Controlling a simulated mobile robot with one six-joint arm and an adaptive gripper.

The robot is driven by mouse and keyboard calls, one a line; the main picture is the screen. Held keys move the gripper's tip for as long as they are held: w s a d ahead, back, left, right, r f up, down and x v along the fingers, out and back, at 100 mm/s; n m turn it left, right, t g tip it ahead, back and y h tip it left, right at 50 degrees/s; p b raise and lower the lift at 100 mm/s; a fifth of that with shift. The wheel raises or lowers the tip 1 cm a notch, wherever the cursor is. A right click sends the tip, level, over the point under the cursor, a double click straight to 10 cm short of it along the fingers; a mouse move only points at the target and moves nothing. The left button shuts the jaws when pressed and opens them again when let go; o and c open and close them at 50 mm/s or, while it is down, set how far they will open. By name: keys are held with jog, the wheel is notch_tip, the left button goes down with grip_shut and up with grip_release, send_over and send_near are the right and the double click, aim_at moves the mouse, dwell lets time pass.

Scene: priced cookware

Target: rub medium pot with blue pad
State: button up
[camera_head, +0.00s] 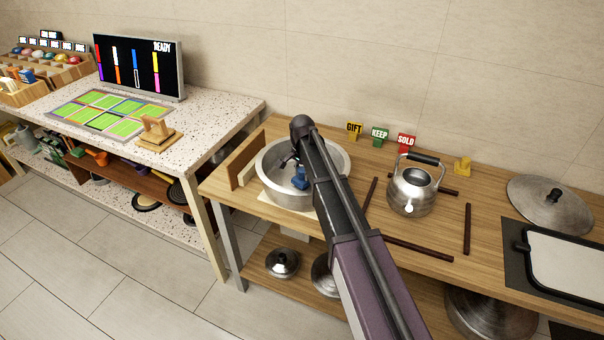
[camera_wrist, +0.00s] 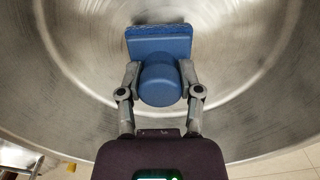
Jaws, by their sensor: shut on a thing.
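A wide steel pot (camera_head: 333,158) stands open on the wooden table in the head view, behind my arm. Its curved inner wall (camera_wrist: 70,85) fills most of the wrist view. My gripper (camera_wrist: 159,82) is shut on the knob of the blue pad (camera_wrist: 158,46). The blue pad also shows inside the pot in the head view (camera_head: 301,180). The pad's far edge is close to the pot's inner wall; I cannot tell whether it touches. My arm hides part of the pot's rim and interior.
A steel kettle (camera_head: 412,190) stands right of the pot among dark sticks (camera_head: 467,229). GIFT, KEEP and SOLD signs (camera_head: 379,139) stand behind. A lid (camera_head: 549,204) lies further right. A wooden board (camera_head: 247,158) stands close left of the pot. A screen (camera_head: 139,66) reads READY.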

aim_at(302, 169)
jog(key=shift+r+p, duration=2.35)
jog(key=shift+r, duration=0.25)
jog(key=shift+r+p, duration=1.5)
jog(key=shift+r, duration=0.1)
notch_tip(302, 169, up, 13)
jog(key=p, duration=1.3)
jog(key=shift+f, duration=0.2)
jog(key=shift+d, duration=0.1)
